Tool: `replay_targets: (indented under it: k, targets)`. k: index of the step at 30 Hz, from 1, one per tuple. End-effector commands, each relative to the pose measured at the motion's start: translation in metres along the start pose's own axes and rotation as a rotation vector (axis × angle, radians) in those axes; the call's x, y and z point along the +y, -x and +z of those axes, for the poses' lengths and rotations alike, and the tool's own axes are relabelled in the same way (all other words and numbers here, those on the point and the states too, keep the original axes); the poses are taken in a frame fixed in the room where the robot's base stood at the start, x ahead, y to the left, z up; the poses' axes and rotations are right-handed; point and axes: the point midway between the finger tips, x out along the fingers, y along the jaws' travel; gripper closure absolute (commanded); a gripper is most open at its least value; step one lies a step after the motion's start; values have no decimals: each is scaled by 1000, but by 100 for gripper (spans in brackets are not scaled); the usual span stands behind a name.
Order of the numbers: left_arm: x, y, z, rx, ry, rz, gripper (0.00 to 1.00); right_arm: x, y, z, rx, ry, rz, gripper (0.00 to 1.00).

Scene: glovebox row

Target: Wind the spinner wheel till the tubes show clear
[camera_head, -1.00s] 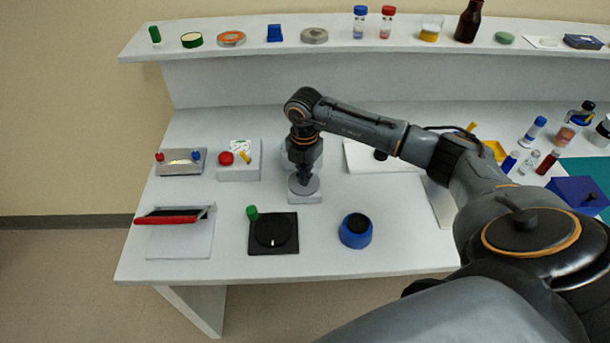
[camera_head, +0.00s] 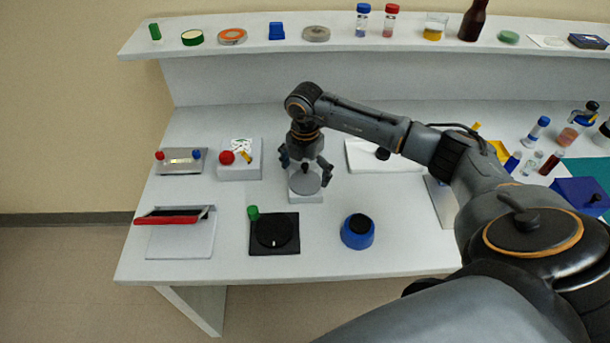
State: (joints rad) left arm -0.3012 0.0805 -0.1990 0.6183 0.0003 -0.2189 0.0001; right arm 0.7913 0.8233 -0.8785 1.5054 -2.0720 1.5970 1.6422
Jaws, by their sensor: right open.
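A flat grey disc (camera_head: 305,184) sits on a light square base (camera_head: 307,198) in the middle of the bench. My right gripper (camera_head: 306,172) hangs over it, fingers spread wide and empty. The gripper partly hides the disc's far side and whatever stands behind it. A black square unit (camera_head: 262,247) with a round black dial (camera_head: 273,230) and a green knob (camera_head: 253,213) sits in front, to the left. I cannot tell for certain which is the spinner wheel. Capped tubes (camera_head: 537,130) stand at the right; their contents are too small to judge. My left gripper is out of view.
A blue round item with a black top (camera_head: 357,231) stands front right of the disc. A white box with a red button (camera_head: 227,157) and a metal plate (camera_head: 181,161) are left. A shelf (camera_head: 345,48) holds small vessels.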

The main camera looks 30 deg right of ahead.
Motion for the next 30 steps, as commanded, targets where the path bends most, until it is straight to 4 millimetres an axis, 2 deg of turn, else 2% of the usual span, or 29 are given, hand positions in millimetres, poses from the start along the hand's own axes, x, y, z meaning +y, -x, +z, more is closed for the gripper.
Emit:
replay_targets:
  k: [9, 15, 20, 30]
  targets:
    - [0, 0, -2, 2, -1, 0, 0, 1, 68, 0, -2, 1, 4, 0]
    - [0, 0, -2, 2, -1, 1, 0, 0, 98, -1, 0, 0, 2, 0]
    - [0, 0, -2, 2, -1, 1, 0, 0, 107, -1, 0, 0, 1, 0]
    - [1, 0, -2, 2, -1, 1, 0, -1, 108, -1, 0, 0, 0, 0]
